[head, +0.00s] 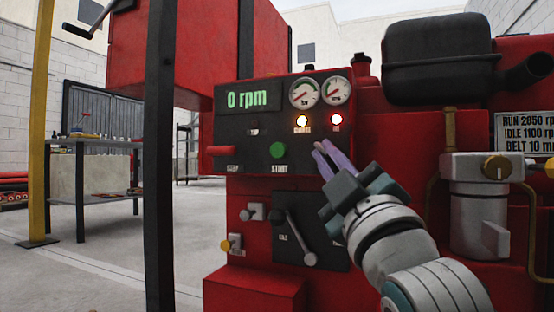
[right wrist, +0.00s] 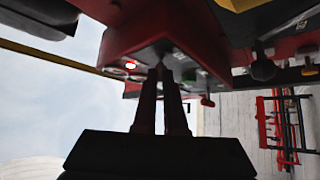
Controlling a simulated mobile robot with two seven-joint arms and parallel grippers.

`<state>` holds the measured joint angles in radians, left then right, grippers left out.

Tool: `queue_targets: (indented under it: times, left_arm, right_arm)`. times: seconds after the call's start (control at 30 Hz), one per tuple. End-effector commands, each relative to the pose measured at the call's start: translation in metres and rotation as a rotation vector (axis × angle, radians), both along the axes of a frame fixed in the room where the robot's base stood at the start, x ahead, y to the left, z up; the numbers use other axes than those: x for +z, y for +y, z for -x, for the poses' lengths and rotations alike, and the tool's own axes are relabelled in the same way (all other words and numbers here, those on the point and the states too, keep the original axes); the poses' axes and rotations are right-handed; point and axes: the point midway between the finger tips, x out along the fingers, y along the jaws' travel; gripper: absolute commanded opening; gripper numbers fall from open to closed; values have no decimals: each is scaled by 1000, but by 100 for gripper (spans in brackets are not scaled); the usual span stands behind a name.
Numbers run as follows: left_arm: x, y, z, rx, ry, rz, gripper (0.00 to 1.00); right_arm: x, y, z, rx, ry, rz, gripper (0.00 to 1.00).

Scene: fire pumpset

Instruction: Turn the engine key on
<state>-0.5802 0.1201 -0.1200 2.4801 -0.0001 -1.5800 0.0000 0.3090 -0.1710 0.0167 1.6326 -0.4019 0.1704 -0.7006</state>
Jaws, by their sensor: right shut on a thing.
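The red engine control panel (head: 240,130) stands in front of me. Its green display (head: 247,100) reads 0 rpm. My right gripper (head: 321,147) is at the right part of the panel face, right of the green start button (head: 278,150) and below the two lit lamps. It is shut on the engine key, which its fingertips mostly hide. In the right wrist view the fingertips (right wrist: 161,70) are close together against the panel. The left lamp (head: 302,121) glows orange and the right lamp (head: 336,119) glows red. My left gripper is not in view.
Two round gauges (head: 304,93) sit above the lamps. A lever (head: 300,238) is on the lower black plate, below my gripper. A black muffler (head: 437,57) and a grey filter housing (head: 478,205) stand right. A dark post (head: 160,150) rises left.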

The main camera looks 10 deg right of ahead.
Motion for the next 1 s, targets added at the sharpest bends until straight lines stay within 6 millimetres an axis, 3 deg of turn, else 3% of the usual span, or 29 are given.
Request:
queue_targets:
  times: [0.03, 0.07, 0.3, 0.67, 1.0]
  left_arm:
    - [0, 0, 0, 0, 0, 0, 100]
    - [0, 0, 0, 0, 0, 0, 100]
    - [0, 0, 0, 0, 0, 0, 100]
    - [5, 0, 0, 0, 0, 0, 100]
    - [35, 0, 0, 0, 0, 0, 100]
  right_arm:
    - [0, 0, 0, 0, 2, -2, 0]
    - [0, 0, 0, 0, 2, -2, 11]
    - [0, 0, 0, 0, 1, -1, 38]
    - [-2, 0, 5, 0, 4, -1, 39]
    - [-30, -1, 55, 0, 8, -3, 39]
